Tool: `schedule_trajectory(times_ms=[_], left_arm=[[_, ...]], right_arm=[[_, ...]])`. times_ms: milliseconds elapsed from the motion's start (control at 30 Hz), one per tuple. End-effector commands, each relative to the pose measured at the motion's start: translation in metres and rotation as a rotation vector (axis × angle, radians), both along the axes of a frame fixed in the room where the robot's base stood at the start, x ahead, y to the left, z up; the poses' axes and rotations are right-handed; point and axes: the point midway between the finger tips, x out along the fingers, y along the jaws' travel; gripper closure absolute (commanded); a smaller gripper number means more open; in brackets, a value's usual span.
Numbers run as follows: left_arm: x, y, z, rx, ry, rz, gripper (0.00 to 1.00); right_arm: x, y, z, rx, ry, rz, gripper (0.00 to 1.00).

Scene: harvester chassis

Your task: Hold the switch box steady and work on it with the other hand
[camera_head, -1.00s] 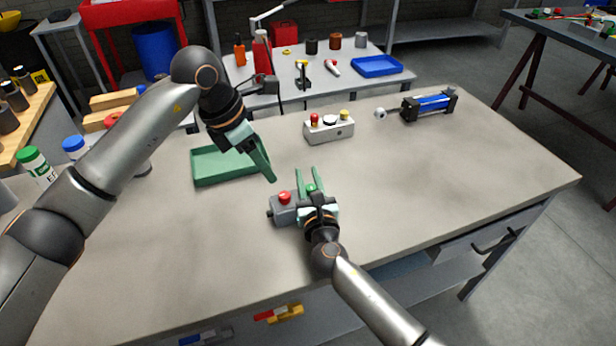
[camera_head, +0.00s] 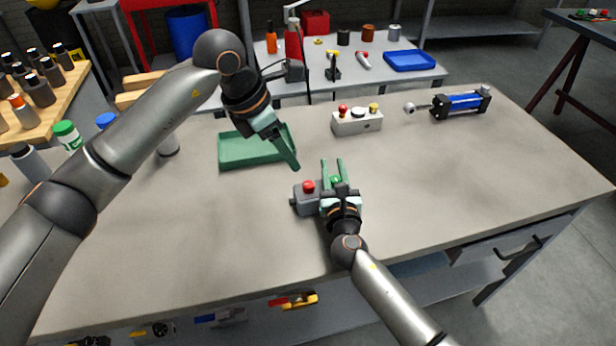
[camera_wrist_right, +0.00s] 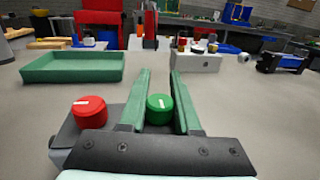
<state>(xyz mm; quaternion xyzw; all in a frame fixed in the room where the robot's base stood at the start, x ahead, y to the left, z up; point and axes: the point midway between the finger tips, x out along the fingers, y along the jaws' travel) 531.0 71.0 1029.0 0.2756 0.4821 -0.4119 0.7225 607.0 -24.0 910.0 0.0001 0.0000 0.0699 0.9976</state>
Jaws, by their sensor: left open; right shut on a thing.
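The switch box (camera_head: 304,200) is a small grey box on the workbench with a red button on its left and a green button on its right. It also shows in the right wrist view (camera_wrist_right: 68,138). My right gripper (camera_head: 333,162) reaches over the box's right part. In the wrist view its green fingers (camera_wrist_right: 160,74) stand on either side of the green button (camera_wrist_right: 159,108) and are shut on it; the red button (camera_wrist_right: 89,112) is outside the left finger. My left gripper (camera_head: 293,164) is open and empty, pointing down above and behind the box.
A green tray (camera_head: 232,163) lies behind and left of the switch box. A pale control box (camera_head: 348,126) with several knobs and a blue cylinder (camera_head: 462,104) stand farther back. Bottles crowd the left; the bench (camera_head: 470,180) is clear at right.

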Motion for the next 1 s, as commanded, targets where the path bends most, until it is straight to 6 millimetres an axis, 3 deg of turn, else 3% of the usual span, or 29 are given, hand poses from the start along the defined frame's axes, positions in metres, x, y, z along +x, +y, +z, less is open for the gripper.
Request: schedule_trajectory(times_ms=[300, 500, 700, 1000], left_arm=[[0.011, -0.021, -0.060, -0.001, 0.007, 0.000, 0.38], [0.018, -0.032, -0.087, -0.001, 0.003, 0.000, 0.38], [0.021, -0.035, -0.099, 0.000, 0.001, 0.000, 0.38], [0.021, -0.036, -0.100, 0.000, 0.001, 0.000, 0.42]], right_arm=[[0.000, 0.000, -0.001, 0.000, 0.002, 0.000, 1.00], [0.000, 0.000, -0.001, 0.000, 0.002, 0.000, 1.00], [0.000, 0.000, -0.001, 0.000, 0.002, 0.000, 1.00], [0.000, 0.000, -0.001, 0.000, 0.001, 0.000, 1.00]])
